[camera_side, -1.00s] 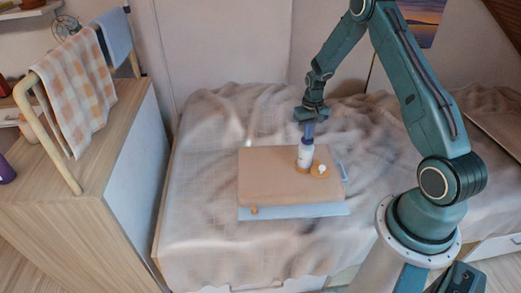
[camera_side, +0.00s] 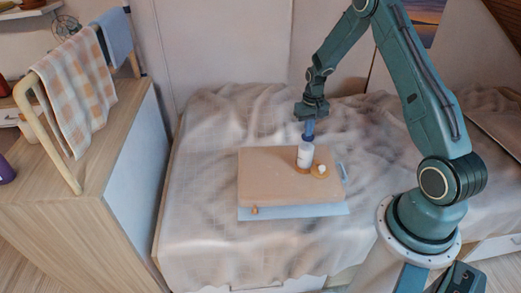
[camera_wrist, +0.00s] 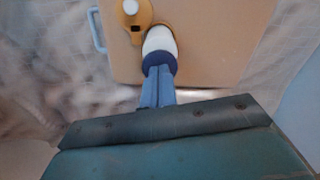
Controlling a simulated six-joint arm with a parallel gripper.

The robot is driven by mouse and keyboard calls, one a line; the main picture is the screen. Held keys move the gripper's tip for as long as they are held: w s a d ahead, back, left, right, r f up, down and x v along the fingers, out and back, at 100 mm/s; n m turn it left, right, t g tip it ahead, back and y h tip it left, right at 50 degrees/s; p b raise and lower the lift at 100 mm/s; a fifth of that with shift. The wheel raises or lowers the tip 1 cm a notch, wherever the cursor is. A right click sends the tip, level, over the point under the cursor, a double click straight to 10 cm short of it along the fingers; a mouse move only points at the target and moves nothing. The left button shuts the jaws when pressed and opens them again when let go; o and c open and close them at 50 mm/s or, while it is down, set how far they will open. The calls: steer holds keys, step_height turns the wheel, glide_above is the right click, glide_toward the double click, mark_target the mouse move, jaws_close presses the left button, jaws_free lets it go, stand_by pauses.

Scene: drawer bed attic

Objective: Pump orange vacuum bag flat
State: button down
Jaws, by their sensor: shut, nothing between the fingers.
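The orange vacuum bag (camera_side: 270,178) lies as a thick, smooth slab on a pale blue board (camera_side: 300,211) on the bed. A white pump (camera_side: 305,156) with a dark blue top stands upright on the bag's right part, and shows in the wrist view (camera_wrist: 160,40). Beside it is an orange round fitting (camera_side: 320,171) with a white knob, also in the wrist view (camera_wrist: 138,14). My gripper (camera_side: 308,135) is shut, with its blue fingers pointing down just over the pump's top. In the wrist view the fingertips meet the blue top; contact is unclear.
The rumpled beige bedspread (camera_side: 215,140) is clear around the board. A wooden cabinet (camera_side: 120,185) with a towel rail (camera_side: 55,140) and checked towel (camera_side: 72,95) stands at the left. A pale wall rises behind the bed.

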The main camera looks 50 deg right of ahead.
steer(key=shift+r, duration=1.85)
steer(key=shift+f, duration=0.2)
steer(key=shift+f, duration=1.35)
steer(key=shift+f, duration=1.85)
steer(key=shift+r, duration=2.9)
steer(key=shift+r, duration=0.15)
